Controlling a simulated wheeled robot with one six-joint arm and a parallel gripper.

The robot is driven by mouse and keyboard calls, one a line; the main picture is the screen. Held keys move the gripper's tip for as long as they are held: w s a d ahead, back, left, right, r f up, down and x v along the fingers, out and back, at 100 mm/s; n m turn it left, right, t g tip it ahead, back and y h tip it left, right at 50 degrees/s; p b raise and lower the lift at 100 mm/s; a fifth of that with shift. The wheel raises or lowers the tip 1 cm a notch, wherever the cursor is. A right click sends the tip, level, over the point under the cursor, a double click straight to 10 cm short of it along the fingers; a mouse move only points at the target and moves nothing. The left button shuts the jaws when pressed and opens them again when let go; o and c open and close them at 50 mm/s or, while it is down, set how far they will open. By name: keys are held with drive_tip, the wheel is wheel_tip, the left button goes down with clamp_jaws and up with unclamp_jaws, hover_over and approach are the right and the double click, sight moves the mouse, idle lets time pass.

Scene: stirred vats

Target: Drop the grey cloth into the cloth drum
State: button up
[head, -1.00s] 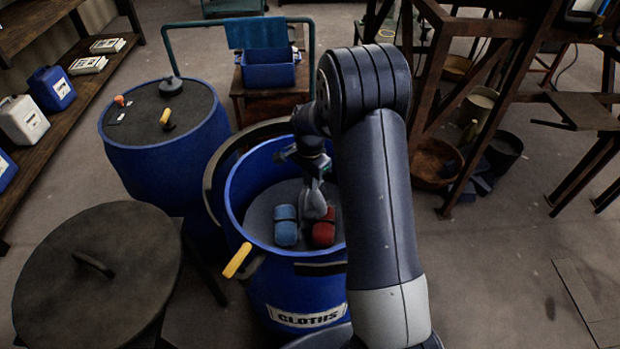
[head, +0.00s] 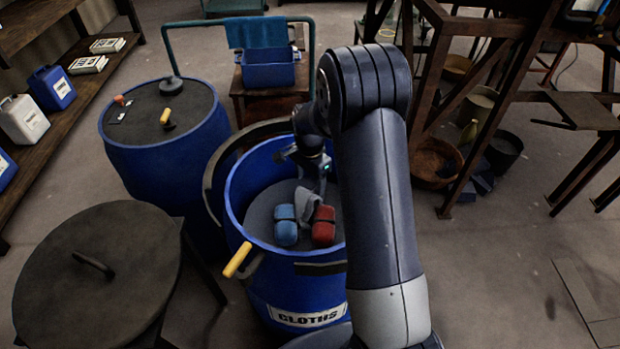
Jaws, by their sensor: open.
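The cloth drum (head: 285,295) is an open blue drum with a "CLOTHS" label on its front. The grey cloth (head: 308,206) lies inside it, behind and between a blue roll (head: 286,226) and a red roll (head: 323,226). My gripper (head: 322,190) is open inside the drum's mouth, just above and to the right of the cloth. Its fingers are small and dark here, and my arm hides the drum's right side. I cannot tell whether a finger still touches the cloth.
A closed blue drum (head: 165,150) stands behind left. A round dark lid (head: 98,265) is at the front left. A yellow-handled clamp (head: 237,260) sits on the drum's left rim. A brown frame (head: 470,100) stands at the right. Floor at the front right is mostly clear.

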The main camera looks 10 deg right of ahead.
drive_tip(key=o, duration=0.4)
wheel_tip(320, 180, up, 6)
drive_tip(key=p, duration=0.3)
drive_tip(key=shift+f, duration=0.25)
wheel_tip(320, 180, up, 11)
drive_tip(key=shift+f, duration=0.1)
idle(0.6)
